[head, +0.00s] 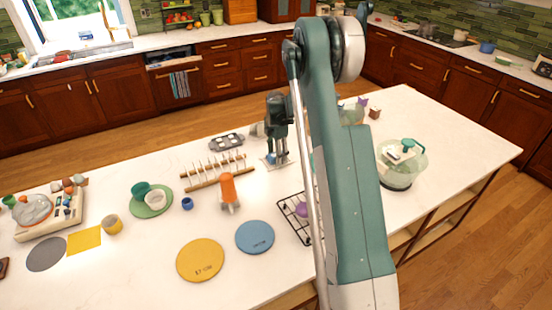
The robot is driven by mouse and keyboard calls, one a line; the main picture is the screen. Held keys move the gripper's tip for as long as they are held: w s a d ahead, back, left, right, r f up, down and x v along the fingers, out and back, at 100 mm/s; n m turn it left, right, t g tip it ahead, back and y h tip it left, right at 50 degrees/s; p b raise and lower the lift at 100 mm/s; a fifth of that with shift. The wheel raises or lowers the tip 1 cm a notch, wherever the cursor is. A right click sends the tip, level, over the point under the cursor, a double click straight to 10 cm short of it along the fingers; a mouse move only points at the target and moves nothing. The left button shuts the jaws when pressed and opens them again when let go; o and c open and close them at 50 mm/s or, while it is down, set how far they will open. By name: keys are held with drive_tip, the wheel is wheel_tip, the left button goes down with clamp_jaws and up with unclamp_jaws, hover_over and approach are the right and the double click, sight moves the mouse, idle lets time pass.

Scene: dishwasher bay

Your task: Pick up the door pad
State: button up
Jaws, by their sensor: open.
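I cannot tell for sure which item is the door pad. Flat pad-like items on the white island are a yellow square (84,240), a dark grey disc (46,254), a yellow disc (200,260) and a blue disc (255,237). Both larger discs bear small print that I cannot read.
A wooden peg rack (214,170) stands left of my gripper, with an orange-topped item (228,190) in front. A black wire rack (295,216) lies beside my arm. A clear teal-topped appliance (401,165) stands right. The front right island is clear.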

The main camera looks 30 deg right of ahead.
idle(0.5)
drive_tip(key=c, duration=0.8)
drive_tip(key=shift+r, duration=0.15)
drive_tip(key=shift+c, duration=0.2)
drive_tip(key=shift+r+b, duration=0.3)
drive_tip(key=shift+r, duration=4.55)
